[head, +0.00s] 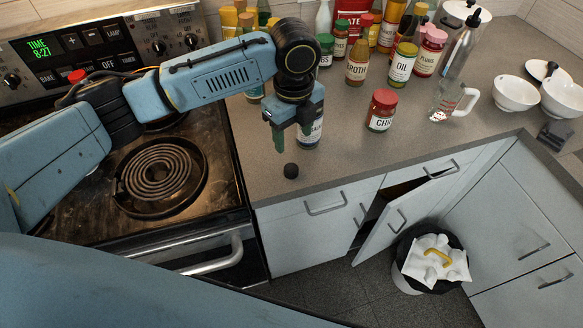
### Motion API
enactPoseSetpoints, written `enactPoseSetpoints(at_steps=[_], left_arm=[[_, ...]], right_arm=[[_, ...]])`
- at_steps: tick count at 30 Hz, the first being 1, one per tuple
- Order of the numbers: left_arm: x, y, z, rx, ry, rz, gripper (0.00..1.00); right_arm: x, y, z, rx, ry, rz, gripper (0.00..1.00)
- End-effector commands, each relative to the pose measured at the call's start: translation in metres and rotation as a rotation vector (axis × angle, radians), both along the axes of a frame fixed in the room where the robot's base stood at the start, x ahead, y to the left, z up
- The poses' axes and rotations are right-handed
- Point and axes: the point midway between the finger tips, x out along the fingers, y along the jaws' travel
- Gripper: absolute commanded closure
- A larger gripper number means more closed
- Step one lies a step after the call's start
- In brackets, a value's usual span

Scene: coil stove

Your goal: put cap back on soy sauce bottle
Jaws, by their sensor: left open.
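A small dark round cap (291,171) lies on the counter near its front edge. My left gripper (287,140) comes in from the left, points down above and just behind the cap, and is open with nothing visible between its fingers. A bottle with a pale label (313,131) stands behind the gripper. Its top is hidden by the gripper, and its label is only partly readable, so I cannot be sure it is the soy sauce bottle. My right gripper is not in view.
The coil stove (225,190) is left of the counter (340,182). A red-lidded jar (381,112), an oil jar (402,66) and a glass measuring cup (446,104) stand to the right. Several bottles crowd the back.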

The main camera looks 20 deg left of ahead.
Motion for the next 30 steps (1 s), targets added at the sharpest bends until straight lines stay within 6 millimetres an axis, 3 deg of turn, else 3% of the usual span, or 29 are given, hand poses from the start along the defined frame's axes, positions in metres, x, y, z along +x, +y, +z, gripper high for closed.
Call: enactPoseSetpoints(at_steps=[6, 9, 23, 30], left_arm=[[-0.001, 0.001, -0.045, 0.002, 0.005, -0.001, 0.44], [-0.001, 0.000, -0.059, 0.001, 0.003, 0.001, 0.44], [0.000, 0.000, -0.069, 0.001, 0.001, -0.001, 0.44], [0.002, 0.007, -0.100, 0.002, 0.003, 0.001, 0.44]], right_arm=[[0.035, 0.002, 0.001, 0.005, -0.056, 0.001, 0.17], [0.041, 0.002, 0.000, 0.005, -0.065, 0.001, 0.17], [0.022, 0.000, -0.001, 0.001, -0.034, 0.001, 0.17], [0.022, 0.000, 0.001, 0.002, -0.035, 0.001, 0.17]])
